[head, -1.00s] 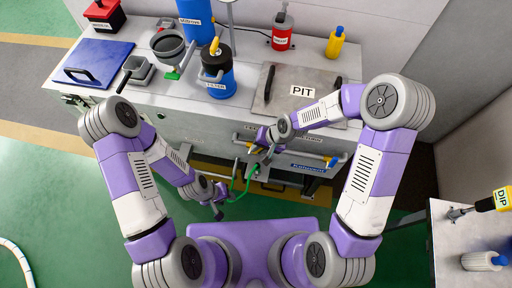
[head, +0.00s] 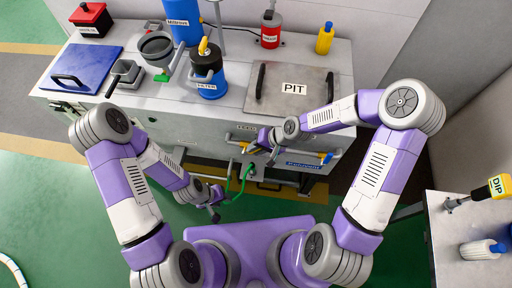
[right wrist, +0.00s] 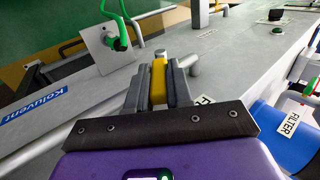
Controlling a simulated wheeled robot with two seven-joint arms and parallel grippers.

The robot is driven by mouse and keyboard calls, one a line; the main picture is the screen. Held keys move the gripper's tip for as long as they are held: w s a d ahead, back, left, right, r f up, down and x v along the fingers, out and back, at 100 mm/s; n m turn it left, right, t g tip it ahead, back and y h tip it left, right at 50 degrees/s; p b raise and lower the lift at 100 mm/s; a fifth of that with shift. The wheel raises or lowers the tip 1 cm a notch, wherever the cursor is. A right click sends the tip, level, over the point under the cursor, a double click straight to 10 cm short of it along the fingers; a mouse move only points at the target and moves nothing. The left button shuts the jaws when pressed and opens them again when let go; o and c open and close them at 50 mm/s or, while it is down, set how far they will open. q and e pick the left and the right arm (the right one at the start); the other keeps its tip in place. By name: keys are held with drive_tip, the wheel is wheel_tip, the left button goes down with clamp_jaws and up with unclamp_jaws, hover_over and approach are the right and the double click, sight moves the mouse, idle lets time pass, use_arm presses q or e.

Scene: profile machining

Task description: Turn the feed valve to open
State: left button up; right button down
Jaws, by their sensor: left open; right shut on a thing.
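The feed valve's yellow handle (right wrist: 158,82) stands between my right gripper's fingers in the right wrist view. A partly covered label (right wrist: 204,100) lies beside it. My right gripper (right wrist: 158,88) is shut on this handle; in the head view the right gripper (head: 262,145) is at the bench front, below the small FEED label (head: 245,128), and hides most of the handle. My left gripper (head: 214,208) is open and empty, low in front of the bench, left of the green hose (head: 238,188).
The bench top carries a PIT plate (head: 285,100), a blue filter can (head: 208,88) and a blue lid (head: 80,68). A side table (head: 455,235) stands at right.

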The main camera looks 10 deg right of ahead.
drive_tip(key=c, duration=1)
unclamp_jaws()
drive_tip(key=p+v, duration=0.2)
drive_tip(key=v, duration=0.5)
drive_tip(key=shift+s+d+r+p, duration=0.15)
drive_tip(key=shift+r+p, duration=0.1)
drive_tip(key=shift+p, duration=0.15)
